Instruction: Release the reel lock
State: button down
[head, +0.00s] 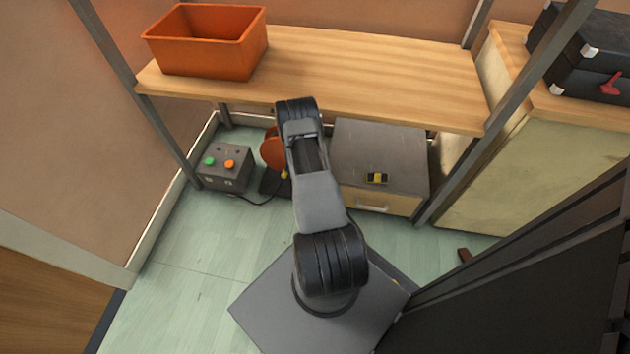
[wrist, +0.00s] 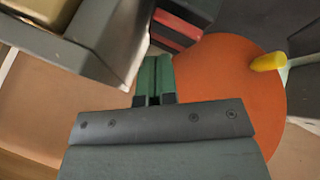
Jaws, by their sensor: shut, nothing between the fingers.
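The reel shows in the head view as an orange-red disc (head: 270,152) on a dark base, low under the shelf and partly hidden by my arm. In the wrist view it is a large orange disc (wrist: 230,75) with a yellow lever or knob (wrist: 268,62), likely the lock, at its right edge. A small yellow part (head: 285,174) also shows beside my arm in the head view. My gripper (wrist: 155,75) has its green fingers together and empty, at the disc's left edge in the picture, apart from the yellow part. My arm hides the fingers in the head view.
A wooden shelf (head: 370,70) spans above, with an orange bin (head: 205,45) on it. A grey box (head: 225,168) with green and orange buttons stands left of the reel. A grey drawer cabinet (head: 375,150) with a yellow-black item (head: 377,179) stands right. Floor (head: 200,260) is clear at front left.

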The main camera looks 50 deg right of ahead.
jog(key=shift+f, duration=0.15)
jog(key=shift+f+b, duration=0.3)
jog(key=shift+b, duration=0.1)
jog(key=shift+a+f+b, duration=0.15)
jog(key=shift+f+b, duration=0.2)
jog(key=shift+f, duration=0.1)
dwell(0.8)
jog(key=shift+r, duration=0.15)
dwell(0.3)
jog(key=shift+w+r+p, duration=0.1)
jog(key=shift+r+p, duration=0.6)
jog(key=shift+r, duration=0.1)
jog(key=shift+w+d+r+p, duration=0.1)
jog(key=shift+d+r+p, duration=0.05)
jog(key=shift+r+p, duration=0.6)
jog(key=shift+w+d+r+p, duration=0.1)
jog(key=shift+d+r+p, duration=0.1)
jog(key=shift+r+p, duration=0.5)
jog(key=shift+d+r+p, duration=0.15)
jog(key=shift+r+p, duration=0.25)
jog(key=shift+r, duration=0.65)
